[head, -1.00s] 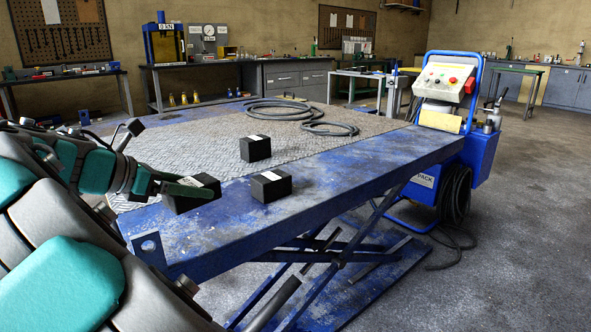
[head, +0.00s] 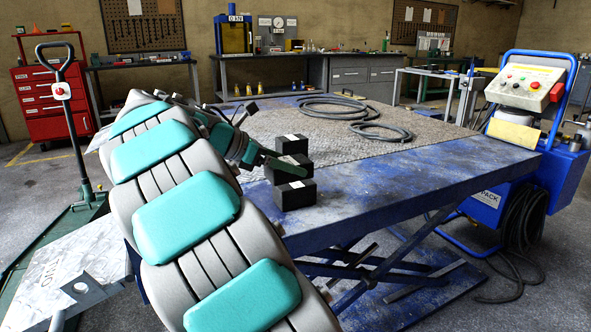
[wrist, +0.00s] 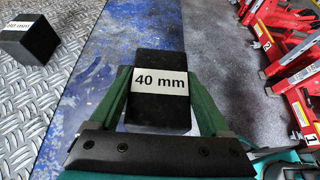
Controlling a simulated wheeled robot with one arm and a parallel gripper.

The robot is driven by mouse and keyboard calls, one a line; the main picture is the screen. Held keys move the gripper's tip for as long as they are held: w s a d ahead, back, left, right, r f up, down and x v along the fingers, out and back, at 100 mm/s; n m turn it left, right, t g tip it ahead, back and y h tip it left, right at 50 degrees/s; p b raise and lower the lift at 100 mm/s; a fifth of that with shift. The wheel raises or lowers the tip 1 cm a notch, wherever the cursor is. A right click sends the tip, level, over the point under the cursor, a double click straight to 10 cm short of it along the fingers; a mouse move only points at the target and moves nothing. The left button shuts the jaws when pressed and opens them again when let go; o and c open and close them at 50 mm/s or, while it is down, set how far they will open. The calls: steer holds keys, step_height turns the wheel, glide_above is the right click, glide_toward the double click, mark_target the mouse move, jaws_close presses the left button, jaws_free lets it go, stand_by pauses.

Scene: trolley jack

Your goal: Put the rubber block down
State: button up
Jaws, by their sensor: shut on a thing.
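My gripper (wrist: 157,85) is shut on a black rubber block (wrist: 163,103) with a white "40 mm" label, over the blue strip of the lift table. In the head view the held block (head: 284,175) shows at the tip of my gripper (head: 282,165). A second black block (head: 295,196) appears just below it on the blue deck (head: 370,185). I cannot tell whether these two touch. A third black block (head: 292,145) sits farther back by the tread plate (head: 270,125). A labelled block (wrist: 27,37) lies on tread plate in the wrist view.
Hoses (head: 345,108) lie coiled on the table's far part. A blue power pack (head: 550,190) with a control panel stands at the right. A black-handled trolley (head: 75,130) stands at the left. Red stands (wrist: 285,65) fill the wrist view's right side. The deck right of the blocks is clear.

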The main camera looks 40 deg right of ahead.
mark_target(294, 156)
steer(key=w+d, duration=0.2)
steer(key=d, duration=0.1)
steer(key=w+d, duration=0.1)
steer(key=d, duration=0.1)
steer(key=shift+w+f, duration=0.3)
steer(key=shift+w, duration=0.05)
steer(key=shift+f, duration=1.7)
steer(key=o, duration=1.6)
steer(key=shift+f, duration=0.2)
steer(key=shift+c, duration=0.2)
steer(key=shift+r, duration=0.15)
steer(key=v, duration=1.2)
steer(key=shift+s+a, duration=0.1)
